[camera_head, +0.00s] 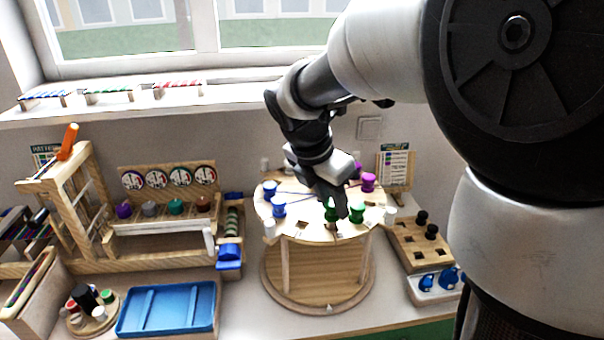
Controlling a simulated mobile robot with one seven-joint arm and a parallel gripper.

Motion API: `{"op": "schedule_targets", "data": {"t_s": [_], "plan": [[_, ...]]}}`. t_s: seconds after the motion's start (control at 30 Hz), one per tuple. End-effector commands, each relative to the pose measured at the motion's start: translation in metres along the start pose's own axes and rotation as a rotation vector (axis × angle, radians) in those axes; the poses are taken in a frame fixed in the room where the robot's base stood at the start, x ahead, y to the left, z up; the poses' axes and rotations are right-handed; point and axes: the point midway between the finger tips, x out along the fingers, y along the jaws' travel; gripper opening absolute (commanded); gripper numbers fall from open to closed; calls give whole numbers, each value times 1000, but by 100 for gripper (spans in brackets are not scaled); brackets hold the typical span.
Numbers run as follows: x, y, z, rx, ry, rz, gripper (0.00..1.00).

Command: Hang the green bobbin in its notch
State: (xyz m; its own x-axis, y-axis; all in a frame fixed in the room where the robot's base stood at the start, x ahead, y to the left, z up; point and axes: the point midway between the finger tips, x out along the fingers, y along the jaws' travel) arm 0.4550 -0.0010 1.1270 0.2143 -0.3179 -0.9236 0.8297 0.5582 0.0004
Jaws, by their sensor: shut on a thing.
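My gripper (340,205) points down over the front part of a round wooden board (285,230) on a drum-like stand. Two green bobbins are at its fingertips: one on the left (330,214), partly hidden by the fingers, and one on the right (357,212). The gripper is shut on a green bobbin, but I cannot clearly tell which of the two. Dark openings show in the board top. Which notch belongs to the green bobbin cannot be told from here.
Blue bobbins (279,207) stand at the board's left, purple ones (368,182) at its back right, white pegs (390,215) around its rim. A wooden block with black knobs (431,231) stands right. A blue tray (168,308) and a wooden loom-like frame (88,190) stand left.

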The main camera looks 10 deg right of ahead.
Motion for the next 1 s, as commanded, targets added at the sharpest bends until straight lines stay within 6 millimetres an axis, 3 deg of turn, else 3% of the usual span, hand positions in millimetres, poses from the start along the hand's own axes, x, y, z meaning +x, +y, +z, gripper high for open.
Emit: {"op": "schedule_targets", "data": {"t_s": [0.17,0.5,0.53,0.63,1.0], "plan": [[24,0,-10,-1,1,-2,3],[27,0,-11,0,1,-1,3],[26,0,-11,1,1,-1,29],[26,0,-11,1,1,0,44],[20,0,-10,1,0,1,44]]}}
